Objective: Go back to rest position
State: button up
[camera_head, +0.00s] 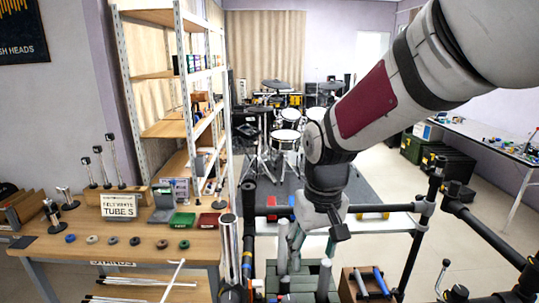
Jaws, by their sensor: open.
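My arm comes in from the upper right, and my gripper (322,228) hangs pointing down near the middle of the view. It is open, with one dark fingertip showing on its right side. No held object shows between the fingers. Below it is a green block (303,283) with grey-green upright tubes (283,246) in it. The gripper overlaps some of the tubes in the picture, so I cannot tell the exact gap between them.
A brown box (348,290) with blue-handled pieces is right of the block. Dark rails (487,238) border the right. A wooden table (160,255) at left holds small rings (112,240), a sign (119,207) and green and red trays (182,220). Shelves and drums stand behind.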

jog(key=s+d+r+m+t, duration=0.1)
jog(key=s+d+r+t, duration=0.1)
jog(key=s+d+r, duration=0.3)
jog(key=s+d+r+m+t, duration=0.1)
jog(key=s+d+r, duration=0.3)
jog(key=s, duration=0.9)
jog(key=shift+d+r+m+t, duration=0.3)
jog(key=shift+d+r+t, duration=0.05)
jog(key=shift+d+t, duration=0.3)
